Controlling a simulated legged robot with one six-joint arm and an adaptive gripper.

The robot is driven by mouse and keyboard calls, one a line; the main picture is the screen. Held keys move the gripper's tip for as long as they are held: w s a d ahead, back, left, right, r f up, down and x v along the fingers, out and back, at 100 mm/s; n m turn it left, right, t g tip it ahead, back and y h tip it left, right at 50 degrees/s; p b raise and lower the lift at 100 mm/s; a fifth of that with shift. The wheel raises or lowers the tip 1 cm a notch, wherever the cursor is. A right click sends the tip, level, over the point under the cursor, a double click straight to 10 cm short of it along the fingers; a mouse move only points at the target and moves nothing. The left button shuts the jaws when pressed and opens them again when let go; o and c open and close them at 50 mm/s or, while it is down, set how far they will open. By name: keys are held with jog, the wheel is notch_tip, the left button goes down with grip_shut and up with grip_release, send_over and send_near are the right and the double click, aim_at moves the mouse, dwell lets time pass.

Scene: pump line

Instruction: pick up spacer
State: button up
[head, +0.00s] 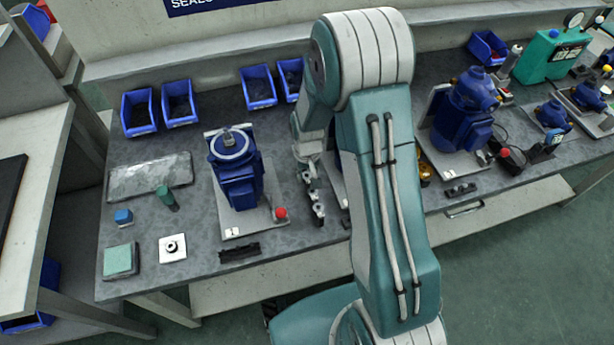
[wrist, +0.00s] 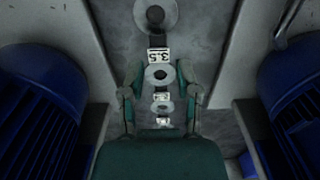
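Several grey ring-shaped spacers lie in a row on a dark strip with small white labels. In the wrist view, a large spacer (wrist: 172,17) is at the top, beyond a label reading 3.5. A middle spacer (wrist: 151,76) sits between the fingertips of my gripper (wrist: 160,77), and a smaller spacer (wrist: 169,107) is nearer the palm. My gripper is open, with a gap visible on each side of the middle spacer. I cannot tell its height above it. In the head view, the row (head: 318,209) shows just below my gripper (head: 308,168), partly hidden by my arm.
A blue pump (head: 236,175) on a plate stands close to the left of the row, with a red knob (head: 281,213) at its front. Another blue pump (head: 464,110) stands to the right. Blue bins (head: 139,113) line the back. The bench's front left holds small parts.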

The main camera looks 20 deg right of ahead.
aim_at(308, 177)
dwell(0.4)
jog(key=shift+r, duration=0.6)
notch_tip(308, 177, up, 3)
jog(key=shift+f, duration=0.1)
jog(key=s+d+r, duration=0.7)
jog(key=s+r, duration=0.3)
jog(key=s, duration=0.2)
jog(key=w+d+r, duration=0.2)
jog(key=w+r, duration=0.1)
jog(key=w, duration=0.1)
jog(key=w+d+r, duration=0.3)
jog(key=w+r, duration=0.1)
jog(key=w, duration=0.1)
jog(key=w+d+r, duration=0.2)
jog(key=w+r, duration=0.2)
jog(key=w, duration=0.1)
jog(key=shift+d+r, duration=0.15)
jog(key=shift+d, duration=0.2)
jog(key=shift+w+d+r, duration=0.25)
jog(key=shift+w+r, duration=0.1)
jog(key=shift+f, duration=3.2)
